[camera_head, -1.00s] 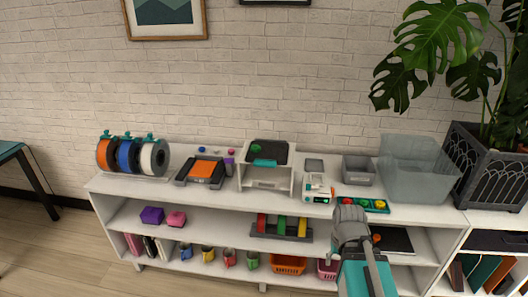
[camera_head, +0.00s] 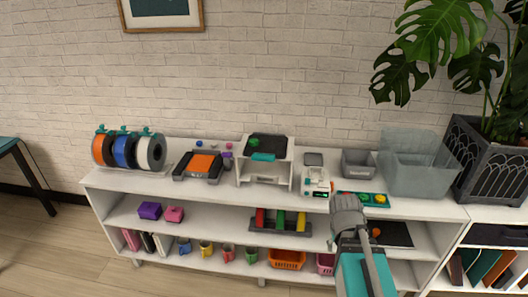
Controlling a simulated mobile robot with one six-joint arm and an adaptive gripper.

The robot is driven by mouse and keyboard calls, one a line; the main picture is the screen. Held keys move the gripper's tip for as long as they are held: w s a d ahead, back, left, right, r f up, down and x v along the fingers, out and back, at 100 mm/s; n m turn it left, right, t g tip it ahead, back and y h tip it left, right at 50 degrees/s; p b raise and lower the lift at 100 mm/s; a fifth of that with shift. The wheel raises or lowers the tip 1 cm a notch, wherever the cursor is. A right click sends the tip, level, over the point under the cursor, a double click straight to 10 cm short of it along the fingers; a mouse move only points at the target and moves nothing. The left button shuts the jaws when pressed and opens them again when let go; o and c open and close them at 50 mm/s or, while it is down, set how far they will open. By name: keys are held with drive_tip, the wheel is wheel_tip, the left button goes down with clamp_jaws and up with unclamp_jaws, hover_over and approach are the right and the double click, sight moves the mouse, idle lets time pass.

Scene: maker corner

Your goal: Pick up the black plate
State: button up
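Two flat black plates show. One (camera_head: 278,142) lies on top of a white stand (camera_head: 246,170) on the upper shelf, with a green round piece and a teal piece on it. The other (camera_head: 398,236) lies on the middle shelf at the right, partly hidden by my arm, with a small orange thing at its left. I cannot tell which is the task's plate. The grey end of my arm (camera_head: 347,211) is in front of the shelf, left of the lower plate. My gripper's fingers cannot be made out, and nothing is seen held.
The white shelf unit (camera_head: 120,186) also bears filament spools (camera_head: 103,150), an orange-topped device (camera_head: 201,166), a grey bin (camera_head: 358,163), a clear tub (camera_head: 416,166) and a teal tray (camera_head: 346,199). A rack of coloured bars (camera_head: 279,229) stands on the middle shelf. A potted plant is at right.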

drive_tip(key=w+a+f+n+t+h+b, duration=0.15)
drive_tip(key=w+t+h+b, duration=0.25)
drive_tip(key=w, duration=0.6)
drive_tip(key=n+t+y+b, duration=0.3)
drive_tip(key=n+t+b, duration=0.6)
drive_tip(key=n+t, duration=0.5)
approach(261, 161)
drive_tip(key=shift+s+r+n+g, duration=0.3)
drive_tip(key=shift+s+n+g, duration=0.1)
drive_tip(key=shift+s+n, duration=0.05)
drive_tip(key=shift+w, duration=0.1)
drive_tip(key=shift+w+d, duration=0.15)
drive_tip(key=shift+w, duration=1.25)
drive_tip(key=shift+w+d, duration=0.15)
drive_tip(key=shift+w, duration=1.25)
drive_tip(key=shift+w+d, duration=0.2)
drive_tip(key=shift+w, duration=1.2)
